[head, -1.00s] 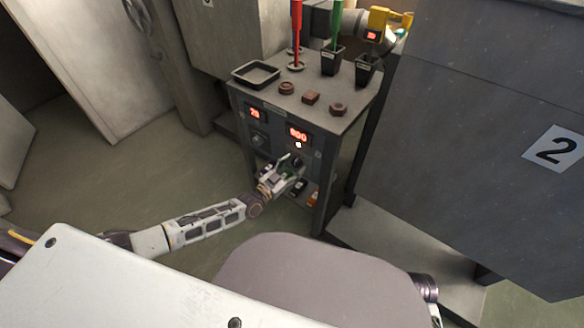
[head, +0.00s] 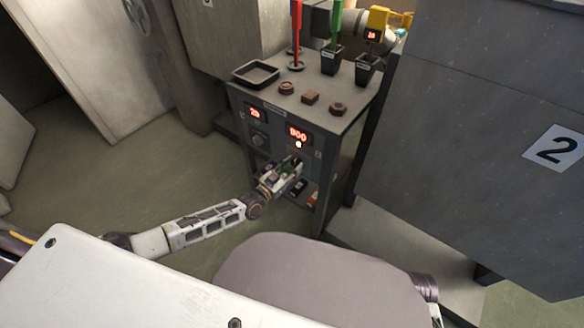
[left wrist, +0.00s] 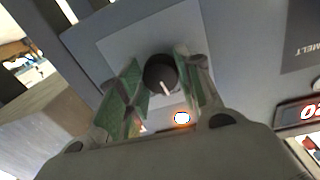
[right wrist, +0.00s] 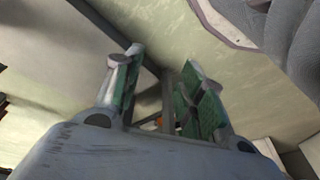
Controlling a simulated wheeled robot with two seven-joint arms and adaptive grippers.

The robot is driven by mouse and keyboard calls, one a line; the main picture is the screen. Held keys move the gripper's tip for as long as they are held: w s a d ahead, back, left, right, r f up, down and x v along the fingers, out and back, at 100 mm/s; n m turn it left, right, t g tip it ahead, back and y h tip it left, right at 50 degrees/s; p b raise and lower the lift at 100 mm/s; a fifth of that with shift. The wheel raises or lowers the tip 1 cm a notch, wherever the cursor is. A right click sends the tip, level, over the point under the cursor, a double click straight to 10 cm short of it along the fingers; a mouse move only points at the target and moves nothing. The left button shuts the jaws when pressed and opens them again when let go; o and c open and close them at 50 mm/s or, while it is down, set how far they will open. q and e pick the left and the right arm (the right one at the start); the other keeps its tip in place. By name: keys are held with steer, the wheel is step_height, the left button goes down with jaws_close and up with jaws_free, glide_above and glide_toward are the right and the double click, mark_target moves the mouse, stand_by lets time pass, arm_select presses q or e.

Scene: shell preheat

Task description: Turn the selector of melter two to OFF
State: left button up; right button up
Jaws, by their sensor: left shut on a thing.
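The right-hand selector, a round dark knob (left wrist: 158,70) with a white pointer line, sits on a light grey plate. In the left wrist view its line points down and slightly right, roughly toward a glowing lamp (left wrist: 181,118). My left gripper (left wrist: 160,80) is shut on this knob, one finger on each side. In the head view my left gripper (head: 285,172) is at the cabinet front below the right display (head: 298,134) and hides the knob. My right gripper (right wrist: 163,65) is open and empty in the right wrist view.
Another knob (head: 259,140) is under the left display (head: 255,113). On the cabinet top (head: 315,113) are a black tray (head: 256,73), several small brown pieces, and dark cups (head: 331,62) with coloured handles. A large grey block marked 2 (head: 470,150) stands at the right.

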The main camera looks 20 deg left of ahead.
arm_select(q)
steer(key=shift+n, duration=1.5)
steer(key=shift+n+t+b, duration=0.3)
steer(key=shift+n+b, duration=0.05)
steer(key=shift+n, duration=0.25)
steer(key=shift+f+n, duration=0.1)
steer(key=shift+n, duration=1.7)
arm_select(e)
steer(key=shift+a+r, duration=0.2)
steer(key=shift+r, duration=0.65)
arm_select(q)
steer(key=shift+b, duration=0.3)
arm_select(e)
steer(key=shift+s, duration=0.15)
